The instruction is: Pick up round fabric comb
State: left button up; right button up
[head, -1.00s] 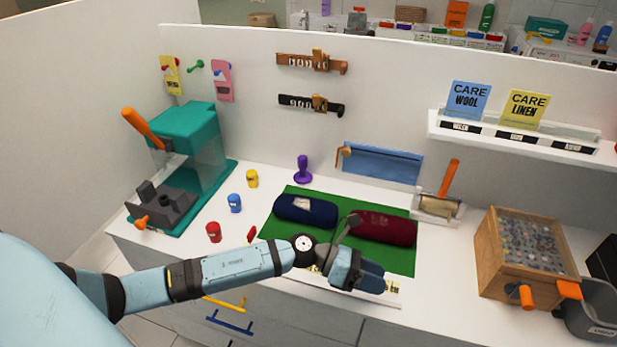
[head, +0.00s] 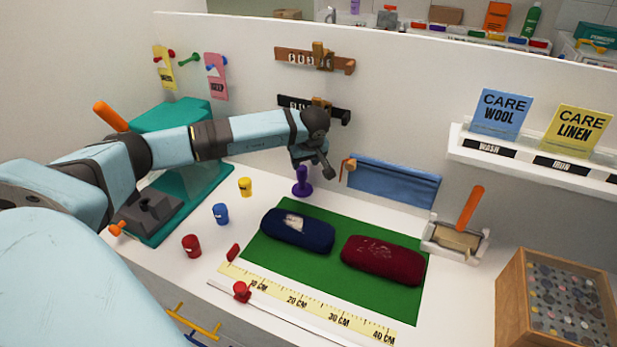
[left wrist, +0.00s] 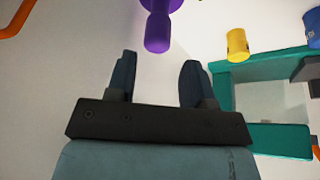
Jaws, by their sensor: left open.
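A purple tool (head: 302,182) with a rounded knob and wider base stands on the white counter, behind the green mat (head: 340,290); it is the likeliest round fabric comb, though I see no comb teeth. My left gripper (head: 303,160) is just above and behind it in the head view, partly hidden by its own wrist. In the left wrist view my left gripper (left wrist: 157,75) is open, with nothing between its fingers. The purple tool (left wrist: 157,30) shows beyond the fingertips, lined up with the gap and apart from them. My right gripper is out of view.
Yellow (head: 245,187), blue (head: 221,213) and red (head: 191,245) pots stand left of the mat. A navy bundle (head: 297,236) and a maroon one (head: 383,262) lie on it. The back panel (head: 400,115) with a blue holder (head: 395,182) rises close behind the gripper.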

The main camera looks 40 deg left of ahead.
aim_at(303, 169)
pick_arm(q)
jog(key=shift+x, duration=1)
jog(key=p+x, duration=0.1)
jog(key=x, duration=0.2)
jog(key=shift+w+f, duration=0.15)
jog(key=shift+f, duration=0.2)
jog(key=shift+a+f, duration=0.2)
jog(key=shift+f, duration=0.15)
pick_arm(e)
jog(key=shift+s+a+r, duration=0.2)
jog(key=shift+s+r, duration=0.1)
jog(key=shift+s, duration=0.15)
pick_arm(q)
jog(key=shift+c, duration=0.3)
jog(key=shift+w, duration=0.1)
grip_shut()
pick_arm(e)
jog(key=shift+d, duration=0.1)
pick_arm(q)
jog(key=shift+r, duration=0.1)
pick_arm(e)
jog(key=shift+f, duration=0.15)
